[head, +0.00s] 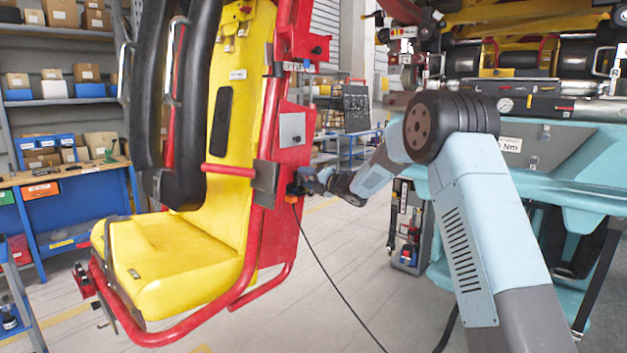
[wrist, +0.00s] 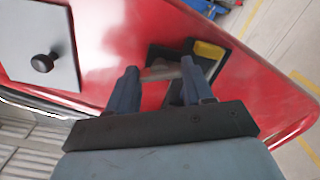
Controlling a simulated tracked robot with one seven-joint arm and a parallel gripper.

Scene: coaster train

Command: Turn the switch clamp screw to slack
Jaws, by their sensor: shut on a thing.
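My gripper (head: 308,181) is at the right edge of the red seat frame (head: 290,155) in the head view, at the end of my outstretched arm. In the wrist view the two blue fingers of my gripper (wrist: 159,70) stand either side of a small grey bar-like part, which I take to be the switch clamp screw (wrist: 160,73). They are shut on it. Beside it is a black bracket with a yellow block (wrist: 208,50). The fingers hide part of the bracket and the screw's ends. How far the screw is turned cannot be told.
A grey plate with a black knob (wrist: 42,62) is left of the fingers in the wrist view. A black cable (head: 330,275) hangs from the frame to the floor. The yellow seat (head: 185,250) is left, and a teal machine (head: 590,150) is right.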

